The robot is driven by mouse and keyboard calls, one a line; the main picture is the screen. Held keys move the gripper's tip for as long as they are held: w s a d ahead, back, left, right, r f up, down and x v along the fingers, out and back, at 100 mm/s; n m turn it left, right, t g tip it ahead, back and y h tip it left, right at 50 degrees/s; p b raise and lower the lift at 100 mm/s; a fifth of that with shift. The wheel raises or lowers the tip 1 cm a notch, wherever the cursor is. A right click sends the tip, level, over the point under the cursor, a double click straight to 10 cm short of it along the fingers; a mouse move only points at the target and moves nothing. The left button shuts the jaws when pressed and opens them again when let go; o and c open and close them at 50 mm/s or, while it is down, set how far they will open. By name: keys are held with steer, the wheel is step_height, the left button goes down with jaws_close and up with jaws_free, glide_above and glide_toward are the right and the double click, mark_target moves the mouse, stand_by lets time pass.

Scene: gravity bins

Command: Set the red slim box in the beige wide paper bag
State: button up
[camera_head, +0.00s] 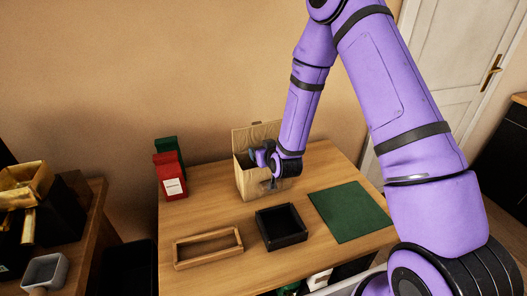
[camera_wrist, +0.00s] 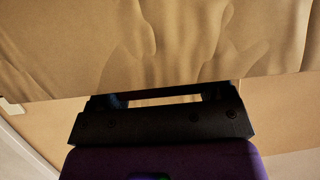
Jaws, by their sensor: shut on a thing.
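The beige wide paper bag (camera_head: 247,184) stands upright and open at the back of the table, its rear panel rising above the front. My gripper (camera_head: 264,180) is at the bag's mouth and front side, pointing down. In the wrist view the wrinkled paper of the bag (camera_wrist: 190,45) fills the upper part, just beyond the black gripper body (camera_wrist: 160,100). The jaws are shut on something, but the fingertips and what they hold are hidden. A red box-like pack (camera_head: 173,186) with a white label stands at the back left, away from my gripper.
A green pack (camera_head: 167,144) stands behind the red one. A wooden tray (camera_head: 208,262) and a black tray (camera_head: 281,243) lie at the front. A green mat (camera_head: 350,211) covers the right side. Bare table lies between the red pack and the bag.

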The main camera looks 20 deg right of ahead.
steer(key=shift+f, duration=0.6)
steer(key=o, duration=1.1)
steer(key=shift+c, duration=0.2)
steer(key=shift+r, duration=0.15)
